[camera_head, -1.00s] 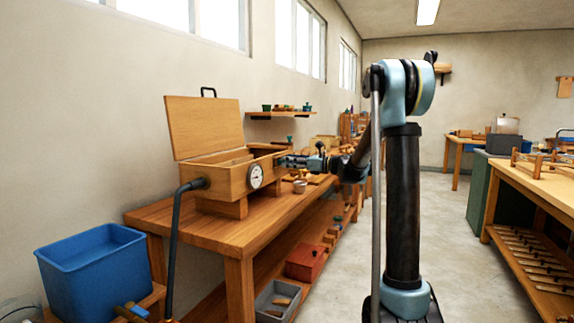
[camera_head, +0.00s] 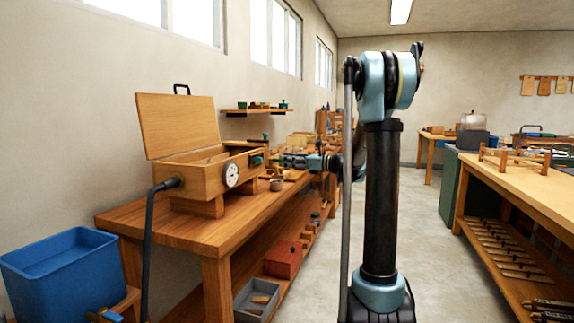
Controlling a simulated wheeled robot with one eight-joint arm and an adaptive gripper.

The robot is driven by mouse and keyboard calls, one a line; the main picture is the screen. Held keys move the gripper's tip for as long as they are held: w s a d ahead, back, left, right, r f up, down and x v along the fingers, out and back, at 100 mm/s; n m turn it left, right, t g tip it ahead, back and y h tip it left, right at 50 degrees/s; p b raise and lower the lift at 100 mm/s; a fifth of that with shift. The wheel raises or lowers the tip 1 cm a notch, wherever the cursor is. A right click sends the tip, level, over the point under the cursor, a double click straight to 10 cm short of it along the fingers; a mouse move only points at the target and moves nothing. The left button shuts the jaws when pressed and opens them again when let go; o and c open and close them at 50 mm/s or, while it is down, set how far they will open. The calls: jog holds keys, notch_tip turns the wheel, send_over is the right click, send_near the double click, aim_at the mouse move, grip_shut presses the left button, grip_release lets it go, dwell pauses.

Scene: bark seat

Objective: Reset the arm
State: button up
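My arm stands upright in the middle of the view, bent at the elbow near the top. Its forearm reaches down behind the column toward the left workbench (camera_head: 206,231). My gripper (camera_head: 284,160) points left beside a wooden steam box (camera_head: 195,180) with its lid raised and a round gauge on its front. The gripper is small and partly merged with the clutter behind it. I cannot tell whether its fingers are open or shut, or whether they touch the box.
A blue tub (camera_head: 62,275) stands at the lower left. A red box (camera_head: 283,259) and a grey bin (camera_head: 256,301) sit on the bench's lower shelf. A second workbench (camera_head: 520,185) stands at the right. Open floor (camera_head: 425,235) lies between the benches.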

jog(key=s+d+f+n+g+h, duration=0.15)
jog(key=s+f+n+h, duration=0.35)
jog(key=s, duration=0.7)
jog(key=s+d+f+n+g+h, duration=0.1)
jog(key=s+f+n+g+h, duration=0.15)
jog(key=s+f+n, duration=0.7)
jog(key=s+d+f+n+h, duration=0.4)
jog(key=s+d+f, duration=0.2)
jog(key=s, duration=0.5)
jog(key=s+d+f+n+h, duration=0.3)
jog(key=s+d+f+h, duration=0.2)
jog(key=s, duration=0.7)
jog(key=d+f, duration=0.2)
jog(key=d, duration=0.2)
jog(key=shift+d+f+n, duration=0.2)
jog(key=shift+d+n, duration=0.15)
jog(key=shift+d, duration=0.05)
jog(key=shift+h, duration=0.25)
jog(key=shift+w+f, duration=0.2)
jog(key=shift+w, duration=0.3)
